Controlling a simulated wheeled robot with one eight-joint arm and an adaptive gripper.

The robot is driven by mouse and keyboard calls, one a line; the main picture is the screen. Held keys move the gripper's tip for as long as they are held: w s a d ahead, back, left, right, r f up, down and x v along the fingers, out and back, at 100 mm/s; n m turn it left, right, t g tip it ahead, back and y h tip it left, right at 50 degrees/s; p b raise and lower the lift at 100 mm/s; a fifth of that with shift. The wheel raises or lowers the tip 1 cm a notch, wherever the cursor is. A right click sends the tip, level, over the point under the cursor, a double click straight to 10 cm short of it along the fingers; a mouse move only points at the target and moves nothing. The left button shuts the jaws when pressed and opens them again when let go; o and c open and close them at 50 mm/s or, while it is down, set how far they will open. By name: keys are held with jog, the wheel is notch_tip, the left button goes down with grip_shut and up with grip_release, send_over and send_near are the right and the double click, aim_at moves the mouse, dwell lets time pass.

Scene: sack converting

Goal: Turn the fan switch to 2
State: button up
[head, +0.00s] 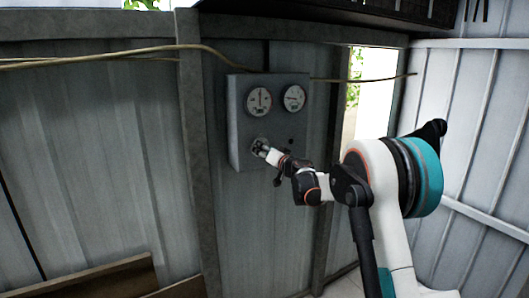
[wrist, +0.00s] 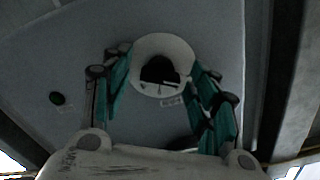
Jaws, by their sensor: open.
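The fan switch appears to be a round white dial with a dark knob (wrist: 160,70) at its centre, and a small label sits at its edge in the wrist view. Its numbers are too small to read, so I cannot tell its setting. In the head view the dial (head: 259,145) is low on a grey box, partly hidden by my gripper (head: 271,155). In the wrist view my gripper (wrist: 158,64) is open, with its teal fingers on either side of the knob. I cannot tell whether they touch it.
The grey box (head: 236,120) is fixed to a corrugated metal wall. Two round gauges (head: 259,101) (head: 294,98) sit above the dial. A small dark button (wrist: 57,98) is beside it. A yellowish cable (head: 140,52) runs across the wall. Boards (head: 115,280) lie at lower left.

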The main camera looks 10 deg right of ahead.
jog(key=c, duration=1.1)
jog(key=shift+m, duration=0.4)
jog(key=shift+m+p, duration=0.65)
jog(key=shift+m, duration=6.75)
